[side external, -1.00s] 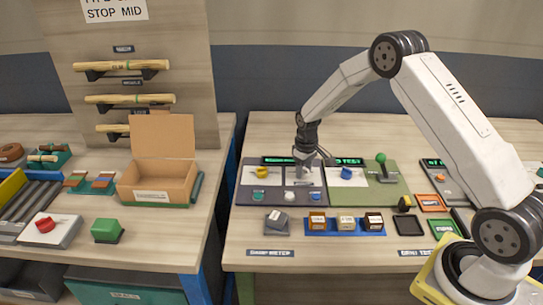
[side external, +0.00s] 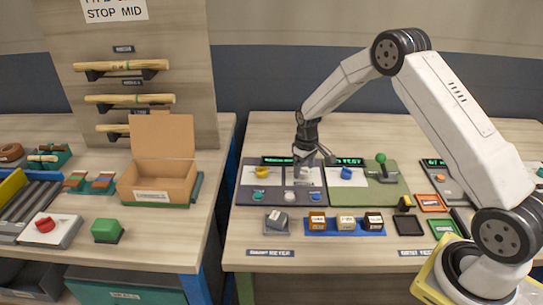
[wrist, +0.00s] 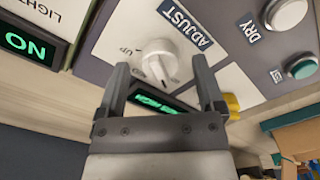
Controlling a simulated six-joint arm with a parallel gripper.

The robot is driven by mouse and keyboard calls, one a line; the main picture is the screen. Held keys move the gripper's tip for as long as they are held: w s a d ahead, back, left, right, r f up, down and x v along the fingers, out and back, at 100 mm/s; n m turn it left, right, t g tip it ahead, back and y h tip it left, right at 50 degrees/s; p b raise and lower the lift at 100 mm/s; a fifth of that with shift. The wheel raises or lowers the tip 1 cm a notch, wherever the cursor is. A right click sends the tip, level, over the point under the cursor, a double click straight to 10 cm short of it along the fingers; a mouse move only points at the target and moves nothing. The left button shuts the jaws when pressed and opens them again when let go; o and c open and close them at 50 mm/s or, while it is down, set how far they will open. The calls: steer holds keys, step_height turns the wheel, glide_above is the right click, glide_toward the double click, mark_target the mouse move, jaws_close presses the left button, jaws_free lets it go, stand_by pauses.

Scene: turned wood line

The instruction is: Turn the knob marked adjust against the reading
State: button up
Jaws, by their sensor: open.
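The white round knob (wrist: 160,60) sits under the label ADJUST (wrist: 180,22) in the wrist view, with "UP" printed beside it. My gripper (wrist: 160,72) is open, its two fingers apart on either side of the knob; I cannot tell if they touch it. A green-lit display (wrist: 157,104) shows between the fingers; it is upside down, seems to include HIGH, and is partly hidden. In the side view my gripper (side external: 303,167) is over the dark grey panel (side external: 245,190) and hides the knob.
A yellow knob (side external: 262,172) is left of my gripper and a blue knob (side external: 346,173) right. Teal (side external: 258,197), white (side external: 290,197) and blue (side external: 315,197) buttons line the panel's front. A green-balled lever (side external: 381,158) stands to the right. An open box (side external: 155,196) is on the left bench.

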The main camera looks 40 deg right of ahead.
mark_target(304, 169)
steer(key=shift+r, duration=3.55)
steer(key=shift+s+a+r, duration=0.25)
steer(key=shift+s+a, duration=0.05)
steer(key=shift+a, duration=0.1)
steer(key=s+a+r+t, duration=0.1)
steer(key=s+a+r, duration=0.1)
steer(key=s+a, duration=0.4)
steer(key=s+a+r+t, duration=0.1)
steer(key=s+a, duration=0.5)
steer(key=s, duration=0.9)
steer(key=shift+r+m+t, duration=0.3)
steer(key=shift+r, duration=0.55)
steer(key=shift+c, duration=0.2)
